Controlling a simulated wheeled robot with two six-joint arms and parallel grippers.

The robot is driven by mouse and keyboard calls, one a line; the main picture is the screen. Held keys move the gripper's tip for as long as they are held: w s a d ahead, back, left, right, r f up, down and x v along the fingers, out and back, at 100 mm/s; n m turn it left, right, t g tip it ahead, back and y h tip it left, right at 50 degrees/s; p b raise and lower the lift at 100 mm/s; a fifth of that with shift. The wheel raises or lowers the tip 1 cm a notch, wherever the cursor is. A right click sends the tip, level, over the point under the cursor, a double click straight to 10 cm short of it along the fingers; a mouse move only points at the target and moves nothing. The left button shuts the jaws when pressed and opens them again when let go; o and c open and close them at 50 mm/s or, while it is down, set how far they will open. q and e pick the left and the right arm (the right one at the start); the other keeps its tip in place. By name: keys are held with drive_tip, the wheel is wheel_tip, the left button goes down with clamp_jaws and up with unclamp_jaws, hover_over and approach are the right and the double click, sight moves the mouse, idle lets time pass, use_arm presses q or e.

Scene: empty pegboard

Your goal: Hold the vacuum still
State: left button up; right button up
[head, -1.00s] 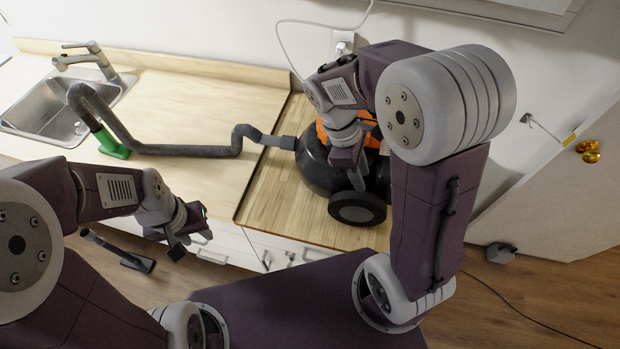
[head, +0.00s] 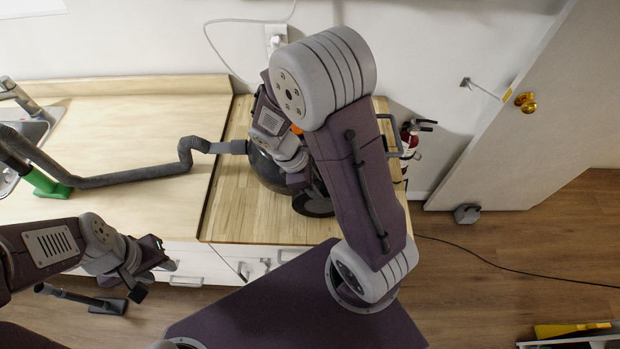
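The vacuum has a dark round body (head: 266,171) with a bit of orange and a black wheel. It stands on the wooden counter, largely hidden behind my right arm. Its grey hose (head: 130,178) runs left across the counter to a green piece (head: 46,184) near the sink. My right gripper (head: 298,183) is over the vacuum's body and overlaps it in view; its fingers are too hidden to tell whether they grip anything. My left gripper (head: 150,275) is in front of the counter's edge, apart from the vacuum, with its fingers spread and nothing between them.
The sink (head: 28,130) is at the far left. A white cord runs to a wall outlet (head: 276,38). A fire extinguisher (head: 410,138) stands right of the counter, near an open door (head: 510,135). A dark floor nozzle (head: 108,305) lies below the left gripper. Floor at right is mostly clear.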

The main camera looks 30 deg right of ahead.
use_arm(q)
drive_tip(key=shift+a, duration=0.1)
use_arm(e)
drive_tip(key=shift+f, duration=0.15)
clamp_jaws()
idle(2.1)
use_arm(q)
drive_tip(key=o, duration=0.5)
